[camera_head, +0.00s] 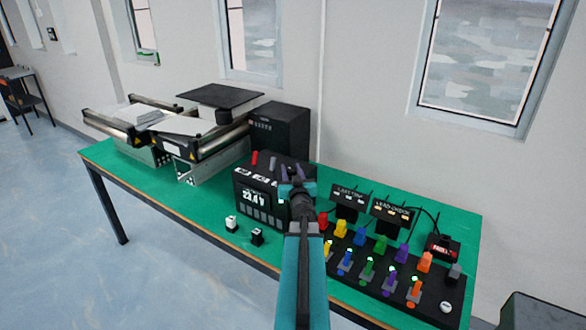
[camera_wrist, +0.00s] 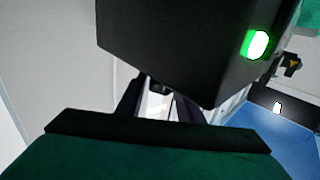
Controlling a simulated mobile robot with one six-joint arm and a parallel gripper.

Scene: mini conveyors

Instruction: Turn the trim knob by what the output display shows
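The output display (camera_head: 256,198) is lit on the front of a black box (camera_head: 243,188) on the green bench. It seems to read 23.4 V, though the digits are small. My gripper (camera_head: 297,189) is at the right side of this box in the head view, and my arm covers part of that side. In the wrist view, the two fingers of my gripper (camera_wrist: 158,100) stand apart below a dark box (camera_wrist: 180,45) with a lit green lamp (camera_wrist: 257,44). A small dark part shows between the fingertips. I cannot tell whether it is the trim knob or whether they touch it.
The green bench (camera_head: 208,212) holds mini conveyors (camera_head: 168,128) at the back left and a black cabinet (camera_head: 280,128) behind the display box. Two small blocks stand in front. A panel of coloured levers (camera_head: 385,272) and labelled boxes (camera_head: 392,211) fill the right.

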